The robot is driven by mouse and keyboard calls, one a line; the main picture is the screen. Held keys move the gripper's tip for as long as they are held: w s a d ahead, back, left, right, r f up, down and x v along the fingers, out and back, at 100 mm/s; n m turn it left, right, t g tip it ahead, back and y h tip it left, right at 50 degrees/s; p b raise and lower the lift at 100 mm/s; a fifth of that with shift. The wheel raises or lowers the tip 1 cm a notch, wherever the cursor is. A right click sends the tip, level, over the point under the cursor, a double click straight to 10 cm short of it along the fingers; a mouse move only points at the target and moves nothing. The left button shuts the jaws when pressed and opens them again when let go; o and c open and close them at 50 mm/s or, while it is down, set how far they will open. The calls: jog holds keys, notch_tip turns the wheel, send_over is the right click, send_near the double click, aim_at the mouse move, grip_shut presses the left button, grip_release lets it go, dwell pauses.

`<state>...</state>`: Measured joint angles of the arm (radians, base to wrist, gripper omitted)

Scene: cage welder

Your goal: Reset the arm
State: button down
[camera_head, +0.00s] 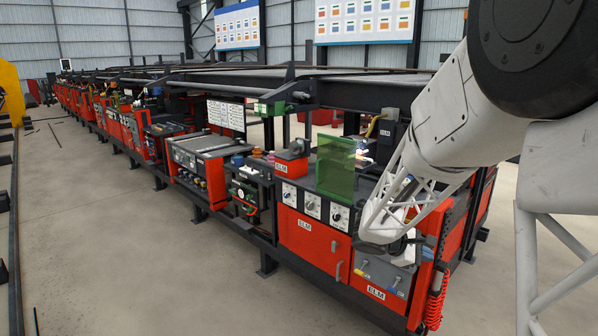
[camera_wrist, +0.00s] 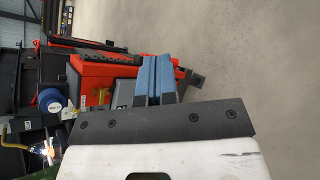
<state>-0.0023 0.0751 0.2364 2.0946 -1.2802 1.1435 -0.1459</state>
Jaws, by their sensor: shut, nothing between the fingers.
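My gripper shows in the wrist view (camera_wrist: 154,70) with its two blue fingers side by side, shut and empty. In the head view my arm comes in from the upper right and bends down to the front right end of the red and black machine line (camera_head: 314,238). There my wrist hangs in front of the machine's end. The fingers are mostly hidden behind the wrist in the head view. In the wrist view the fingers point toward a red machine part and the floor, and I see no contact.
A green translucent screen (camera_head: 336,167) stands on the machine left of my wrist. A coiled red hose (camera_head: 434,300) hangs at the machine's right end. A blue round part (camera_wrist: 51,100) and a bright light (camera_wrist: 44,148) show left in the wrist view. The concrete floor (camera_head: 120,250) at left is largely clear.

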jog(key=s+a+r+m+y, duration=0.3)
jog(key=s+a+m+y, duration=0.1)
jog(key=s, duration=0.7)
jog(key=s+a+r+m+t+y, duration=0.1)
jog(key=s+a, duration=0.5)
jog(key=s, duration=0.6)
jog(key=s+a+r+m+y, duration=0.4)
jog(key=s+a+m+y, duration=0.1)
jog(key=s, duration=0.7)
jog(key=shift+r+m+y, duration=0.35)
jog(key=shift+m+y, duration=0.45)
jog(key=shift+y, duration=0.3)
dwell(1.0)
